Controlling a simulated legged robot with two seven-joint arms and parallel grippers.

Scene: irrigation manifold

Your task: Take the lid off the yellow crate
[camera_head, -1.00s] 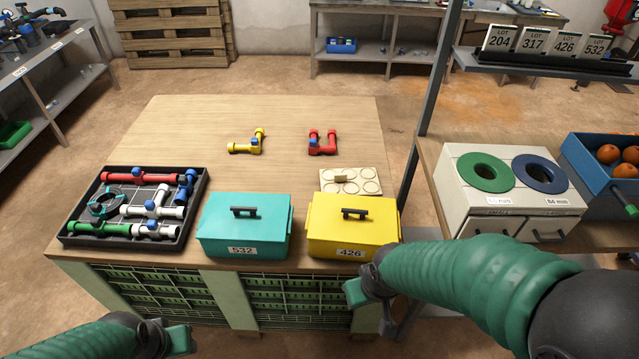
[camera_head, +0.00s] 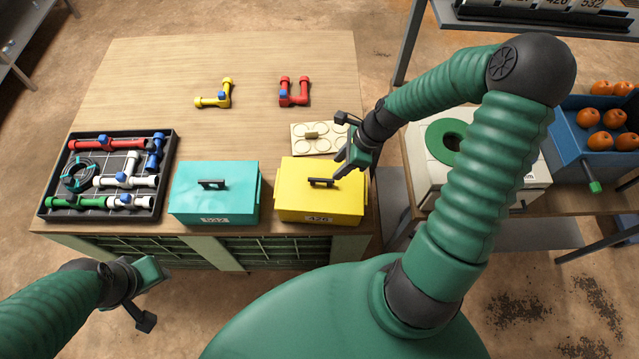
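The yellow crate (camera_head: 318,207) stands at the front right of the wooden table, with its lid (camera_head: 300,176) on. The lid has a black handle (camera_head: 321,183), and the crate's front label reads 426. My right gripper (camera_head: 340,170) is just above the right part of the lid, close to the handle. Its fingers look apart, with nothing between them; I cannot tell whether it touches the lid. My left gripper (camera_head: 150,296) is empty, in front of the table at lower left, with its fingers spread.
A teal crate (camera_head: 214,205) with a handled lid stands left of the yellow one. A black tray (camera_head: 168,150) of pipe parts is at far left. A pale board with round holes (camera_head: 305,144) lies behind the yellow crate. Yellow (camera_head: 215,96) and red (camera_head: 294,93) pipe pieces lie farther back.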

